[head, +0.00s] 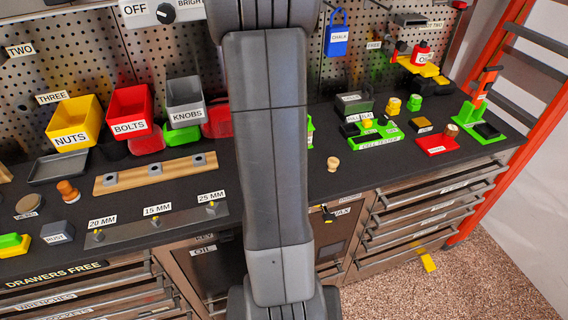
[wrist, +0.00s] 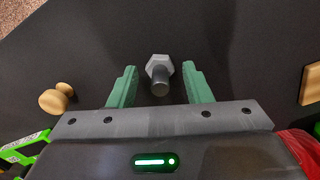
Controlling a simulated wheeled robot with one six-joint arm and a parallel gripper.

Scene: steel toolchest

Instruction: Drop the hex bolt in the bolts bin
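The hex bolt (wrist: 160,75) shows in the wrist view, grey with a hexagonal head and a darker shank. It is between the two green fingers of my gripper (wrist: 160,84), with a gap on each side. The fingers are apart and do not touch it. In the head view the bolt and my gripper are hidden behind my arm. The bolts bin (head: 130,112) is a red open bin labelled BOLTS, between the yellow nuts bin (head: 74,122) and the grey knobs bin (head: 186,102) at the pegboard.
A small wooden knob (head: 333,163) stands on the dark worktop right of my arm; it also shows in the wrist view (wrist: 56,98). A wooden rail (head: 155,173) lies in front of the bins. The green cell tester (head: 376,135) stands farther right.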

